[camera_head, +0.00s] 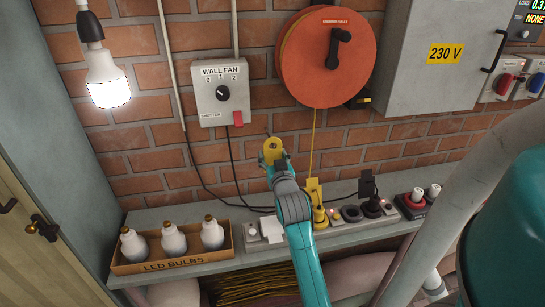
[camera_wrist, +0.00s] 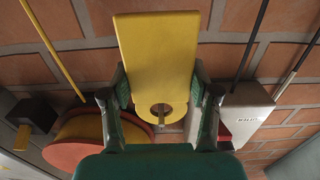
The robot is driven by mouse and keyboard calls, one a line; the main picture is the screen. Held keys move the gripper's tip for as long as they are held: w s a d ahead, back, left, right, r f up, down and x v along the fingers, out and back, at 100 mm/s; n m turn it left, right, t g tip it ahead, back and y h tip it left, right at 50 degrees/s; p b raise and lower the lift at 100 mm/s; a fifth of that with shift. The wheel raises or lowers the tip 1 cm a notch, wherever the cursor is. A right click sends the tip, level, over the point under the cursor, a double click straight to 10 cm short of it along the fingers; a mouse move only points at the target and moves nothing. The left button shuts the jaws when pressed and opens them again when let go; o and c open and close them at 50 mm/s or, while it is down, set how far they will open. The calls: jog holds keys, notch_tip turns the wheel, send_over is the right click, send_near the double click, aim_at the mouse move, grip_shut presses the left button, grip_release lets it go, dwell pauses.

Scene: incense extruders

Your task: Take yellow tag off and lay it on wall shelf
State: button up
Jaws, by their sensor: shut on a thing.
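The yellow tag (camera_wrist: 157,55) is held between the two fingers of my gripper (camera_wrist: 160,110), with its round hole toward the palm. In the head view the tag (camera_head: 272,145) shows small at the tip of my gripper (camera_head: 272,156), in front of the brick wall and above the shelf. The gripper is shut on the tag, which is clear of the shelf.
A lit bulb (camera_head: 107,80) hangs at left.

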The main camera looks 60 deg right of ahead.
aim_at(273, 156)
jog(key=shift+v, duration=2.8)
jog(key=shift+r, duration=0.2)
